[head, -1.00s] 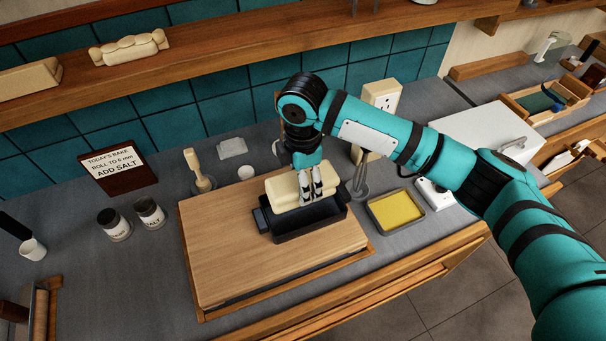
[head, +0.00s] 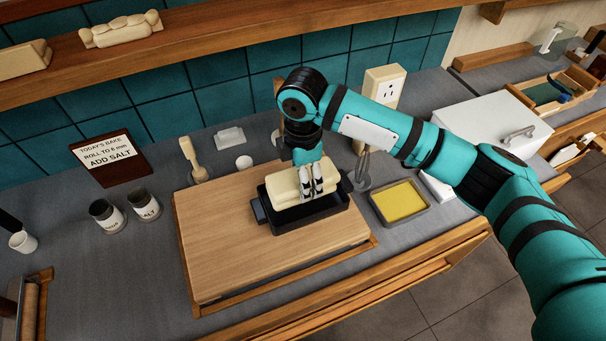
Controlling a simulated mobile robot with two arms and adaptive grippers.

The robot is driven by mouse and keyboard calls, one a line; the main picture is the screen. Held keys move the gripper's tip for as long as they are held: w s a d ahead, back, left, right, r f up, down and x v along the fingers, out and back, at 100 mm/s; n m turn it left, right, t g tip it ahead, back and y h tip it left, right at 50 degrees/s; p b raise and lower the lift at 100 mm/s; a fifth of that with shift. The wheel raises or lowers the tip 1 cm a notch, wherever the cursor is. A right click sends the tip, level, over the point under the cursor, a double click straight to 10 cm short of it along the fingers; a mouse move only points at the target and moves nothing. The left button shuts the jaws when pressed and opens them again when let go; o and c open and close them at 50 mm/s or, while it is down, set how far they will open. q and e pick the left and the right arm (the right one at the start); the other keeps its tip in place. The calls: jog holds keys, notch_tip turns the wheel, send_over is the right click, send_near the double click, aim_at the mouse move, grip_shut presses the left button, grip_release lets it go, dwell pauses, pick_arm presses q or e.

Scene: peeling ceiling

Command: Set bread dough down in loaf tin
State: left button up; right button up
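The pale bread dough (head: 284,189) is a rounded block at the black loaf tin (head: 290,221), its lower part within the outline of the rim. I cannot tell whether it touches the tin's bottom. The tin stands on the right part of the wooden board. My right gripper (head: 311,181) points down over the dough, with its pale-tipped finger parts against the near side. It looks shut on the dough; its far side is hidden. My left gripper is not in view.
The wooden board (head: 222,238) is clear left of the tin. A tray with yellow contents (head: 400,202) and a whisk (head: 361,175) stand close on the right. Two dark jars (head: 107,216), a wooden tool (head: 193,160) and a small white cup (head: 244,162) stand around the board.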

jog(key=shift+w+a+r+g+p, duration=0.15)
jog(key=shift+g+p, duration=0.35)
jog(key=shift+p, duration=0.25)
jog(key=shift+w+g+h+p, duration=0.15)
jog(key=shift+g+h+p, duration=0.35)
jog(key=shift+g, duration=0.5)
jog(key=shift+w, duration=0.1)
jog(key=shift+w+a+g+h+b, duration=0.1)
jog(key=shift+a+g+h+b, duration=0.05)
jog(key=shift+g+h+b, duration=0.2)
jog(key=shift+w+g+b, duration=0.1)
jog(key=shift+g+b, duration=0.35)
jog(key=shift+b, duration=0.05)
